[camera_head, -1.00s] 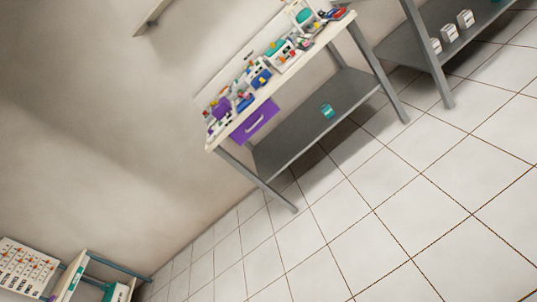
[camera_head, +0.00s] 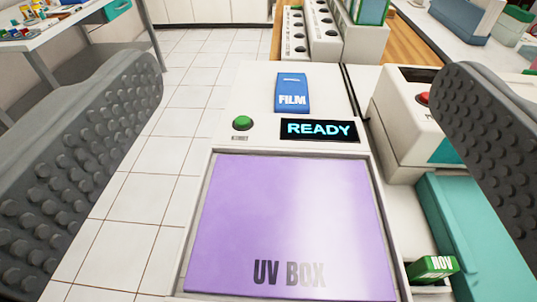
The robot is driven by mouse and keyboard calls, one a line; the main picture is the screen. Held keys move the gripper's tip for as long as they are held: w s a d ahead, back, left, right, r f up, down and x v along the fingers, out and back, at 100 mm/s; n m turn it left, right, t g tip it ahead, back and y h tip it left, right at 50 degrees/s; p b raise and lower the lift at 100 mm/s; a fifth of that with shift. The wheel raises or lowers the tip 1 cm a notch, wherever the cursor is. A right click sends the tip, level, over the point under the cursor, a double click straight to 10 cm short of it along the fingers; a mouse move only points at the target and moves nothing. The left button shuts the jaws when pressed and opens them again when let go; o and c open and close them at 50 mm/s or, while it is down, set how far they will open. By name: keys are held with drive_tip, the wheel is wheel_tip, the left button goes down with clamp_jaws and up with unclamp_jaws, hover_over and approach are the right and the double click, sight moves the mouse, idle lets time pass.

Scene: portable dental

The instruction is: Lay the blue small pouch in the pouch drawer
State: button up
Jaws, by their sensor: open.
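A small flat blue packet marked FILM (camera_head: 292,93) lies on the white top of the UV box (camera_head: 215,190), behind its purple lid. It is the only small blue pouch-like thing I can make out. My gripper (camera_head: 296,92) is open and empty. Its two dark studded fingers stand wide apart at the left and right of the view, with the blue packet between them in the picture. I cannot tell the distance to it. A teal drawer front (camera_head: 117,8) shows under a table at the top left; I cannot tell whether it is the pouch drawer.
A green button (camera_head: 242,123) and a READY display (camera_head: 319,130) sit beside the packet. A white device with a red button (camera_head: 410,110) and a green box (camera_head: 432,268) stand to the right. Tiled floor (camera_head: 150,195) is clear at left.

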drive_tip(key=w+f+g, duration=0.1)
drive_tip(key=w+g, duration=0.5)
drive_tip(key=w, duration=1)
drive_tip(key=g, duration=0.7)
approach(292, 94)
drive_tip(key=x, duration=0.3)
drive_tip(key=shift+s+d+f, duration=0.1)
drive_tip(key=shift+s+d, duration=0.05)
drive_tip(key=shift+s, duration=0.1)
drive_tip(key=shift+x, duration=2.6)
drive_tip(key=shift+w, duration=0.2)
drive_tip(key=c, duration=1.2)
drive_tip(key=shift+o, duration=0.2)
drive_tip(key=shift+r, duration=0.2)
